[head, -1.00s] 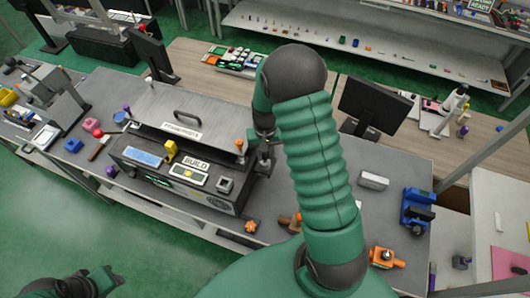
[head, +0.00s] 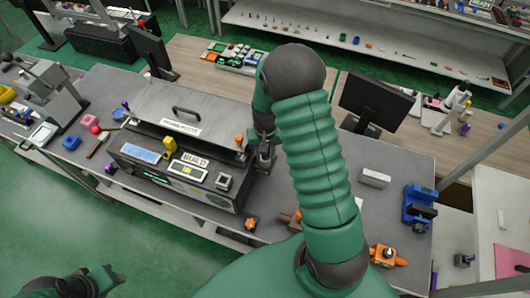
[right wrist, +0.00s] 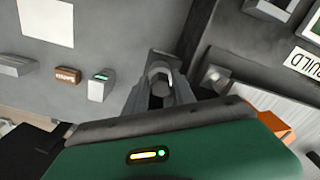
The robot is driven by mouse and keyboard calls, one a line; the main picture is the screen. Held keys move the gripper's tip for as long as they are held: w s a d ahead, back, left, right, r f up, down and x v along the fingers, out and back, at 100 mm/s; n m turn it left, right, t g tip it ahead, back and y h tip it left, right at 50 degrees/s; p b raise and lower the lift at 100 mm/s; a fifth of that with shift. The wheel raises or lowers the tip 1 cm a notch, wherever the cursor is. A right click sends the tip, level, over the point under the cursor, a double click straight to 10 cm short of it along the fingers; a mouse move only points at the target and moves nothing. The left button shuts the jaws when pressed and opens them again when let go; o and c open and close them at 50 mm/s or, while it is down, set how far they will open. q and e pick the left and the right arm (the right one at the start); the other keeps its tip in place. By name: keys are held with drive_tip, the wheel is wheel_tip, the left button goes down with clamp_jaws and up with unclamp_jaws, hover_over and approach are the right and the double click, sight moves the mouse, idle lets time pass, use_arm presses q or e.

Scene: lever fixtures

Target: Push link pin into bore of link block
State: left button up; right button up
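My right gripper (head: 265,158) points down beside the right end of the BUILD machine, partly hidden by my arm. In the right wrist view its grey fingers (right wrist: 157,88) have a pale, rounded metal piece (right wrist: 160,76) between them. I cannot tell whether they grip this piece or whether it is the link pin. No link block or bore can be made out for sure. My left gripper (head: 90,284) is at the lower left over the green floor, away from the table, and its fingers are unclear.
The BUILD machine (head: 185,172) stands left of my right gripper, with an orange knob (head: 239,141) on its lid. A monitor (head: 376,103), a blue fixture (head: 418,205) and an orange fixture (head: 386,255) are to the right.

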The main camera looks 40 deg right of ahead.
drive_tip(key=shift+o, duration=1.3)
wheel_tip(320, 180, up, 17)
drive_tip(key=b, duration=0.3)
drive_tip(key=shift+d+f, duration=0.1)
